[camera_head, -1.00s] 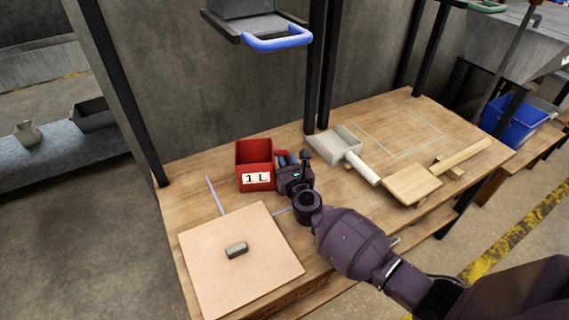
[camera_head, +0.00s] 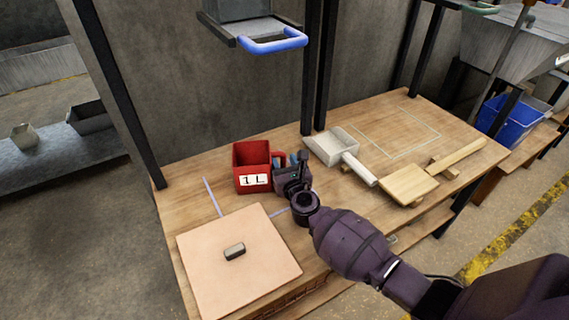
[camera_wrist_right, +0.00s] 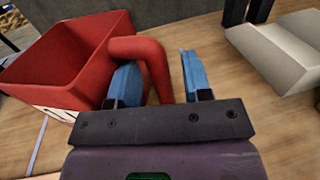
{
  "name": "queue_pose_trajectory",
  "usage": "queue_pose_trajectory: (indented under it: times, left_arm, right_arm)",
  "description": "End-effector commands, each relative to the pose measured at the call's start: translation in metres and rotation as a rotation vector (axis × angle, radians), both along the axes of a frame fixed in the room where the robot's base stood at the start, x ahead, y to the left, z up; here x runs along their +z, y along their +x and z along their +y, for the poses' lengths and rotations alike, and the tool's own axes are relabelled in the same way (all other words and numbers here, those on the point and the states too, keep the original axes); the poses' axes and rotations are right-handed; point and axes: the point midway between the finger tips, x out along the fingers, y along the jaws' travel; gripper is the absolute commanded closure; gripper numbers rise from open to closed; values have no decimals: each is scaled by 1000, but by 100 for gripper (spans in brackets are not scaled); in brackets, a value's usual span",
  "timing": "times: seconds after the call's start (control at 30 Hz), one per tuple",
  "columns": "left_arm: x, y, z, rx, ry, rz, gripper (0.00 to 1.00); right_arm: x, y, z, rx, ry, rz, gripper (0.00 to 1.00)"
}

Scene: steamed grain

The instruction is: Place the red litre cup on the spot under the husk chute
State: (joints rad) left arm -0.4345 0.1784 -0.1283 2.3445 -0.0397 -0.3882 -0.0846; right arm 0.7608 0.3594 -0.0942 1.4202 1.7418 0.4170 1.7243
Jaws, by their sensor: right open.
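The red litre cup (camera_head: 252,168), labelled "1 L", stands upright on the wooden bench. Its handle (camera_wrist_right: 158,60) points right, toward my right gripper. My right gripper (camera_head: 291,160) is open beside the cup. In the right wrist view the blue fingertips (camera_wrist_right: 161,82) stand apart with the handle between them; the left finger is by the handle's loop. Whether either finger touches it I cannot tell. A metal chute with a blue handle (camera_head: 274,42) hangs above the bench's back edge. A white outlined square (camera_head: 402,133) is empty at the back right. My left gripper is not in view.
A pale board (camera_head: 215,285) with a small grey block (camera_head: 234,250) lies front left, over part of blue line markings (camera_head: 212,198). A pale scoop (camera_head: 335,148) and a wooden paddle (camera_head: 410,186) lie to the right. Dark posts (camera_head: 318,70) rise at the back.

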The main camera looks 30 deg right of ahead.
Motion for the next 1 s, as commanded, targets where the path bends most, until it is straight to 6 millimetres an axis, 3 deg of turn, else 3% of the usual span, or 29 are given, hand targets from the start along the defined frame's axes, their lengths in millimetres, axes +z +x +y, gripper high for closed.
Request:
queue_pose_trajectory:
  times: [0.6, 1.0]
  left_arm:
    - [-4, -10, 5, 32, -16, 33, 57]
    - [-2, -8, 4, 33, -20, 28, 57]
  right_arm:
    - [-1, -99, 17, 1, 1, 2, 55]
    - [-1, -116, 19, 1, 1, 2, 55]
